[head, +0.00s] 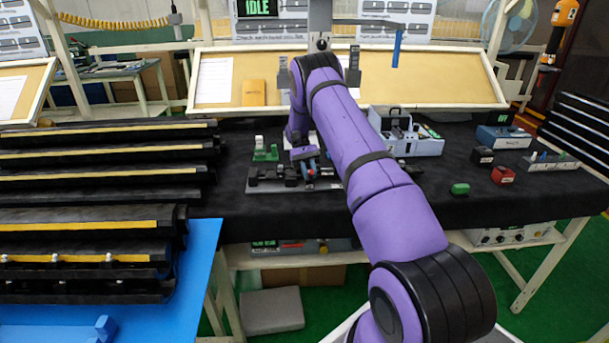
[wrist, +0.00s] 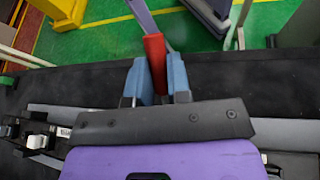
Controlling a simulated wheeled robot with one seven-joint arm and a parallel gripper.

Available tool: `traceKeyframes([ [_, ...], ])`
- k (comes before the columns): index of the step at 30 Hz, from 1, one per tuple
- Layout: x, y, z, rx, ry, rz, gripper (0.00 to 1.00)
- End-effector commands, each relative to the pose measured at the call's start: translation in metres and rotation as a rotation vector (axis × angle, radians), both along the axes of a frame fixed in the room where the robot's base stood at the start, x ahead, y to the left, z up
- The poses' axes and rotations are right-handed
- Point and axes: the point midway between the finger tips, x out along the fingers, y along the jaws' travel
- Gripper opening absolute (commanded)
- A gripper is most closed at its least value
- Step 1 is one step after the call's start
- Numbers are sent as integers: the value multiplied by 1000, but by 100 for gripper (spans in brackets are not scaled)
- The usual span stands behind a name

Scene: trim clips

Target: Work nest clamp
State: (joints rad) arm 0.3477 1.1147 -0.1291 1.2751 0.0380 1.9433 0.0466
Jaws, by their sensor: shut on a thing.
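My gripper (head: 306,160) is over the dark work nest (head: 268,176), which sits on a grey base plate (head: 262,190) on the black-covered bench. In the wrist view, my gripper's blue fingers (wrist: 157,80) are shut on a red clamp handle (wrist: 154,50), one finger on each side. The handle's upper end sticks out past the fingertips. The clamp's pivot and lower part are hidden behind my gripper. Part of the nest (wrist: 38,135) shows at the left of the wrist view. Whether the clamp presses on a part cannot be seen.
Stacked black racks (head: 100,190) with yellow strips stand at the left, near a blue table (head: 205,265). A green-and-white item (head: 264,150) stands behind the nest. A grey-blue device (head: 405,133), a green block (head: 460,188) and a red block (head: 503,175) are to the right.

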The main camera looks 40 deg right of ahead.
Motion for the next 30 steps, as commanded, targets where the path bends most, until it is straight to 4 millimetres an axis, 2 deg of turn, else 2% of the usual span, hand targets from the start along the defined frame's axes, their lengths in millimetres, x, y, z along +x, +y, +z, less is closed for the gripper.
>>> traceKeyframes([
  [19,-6,-3,1,30,46,0,0],
  [20,-6,-3,1,30,46,0,20],
  [23,-6,-3,1,30,46,0,43],
  [30,-6,-3,1,29,45,0,43],
])
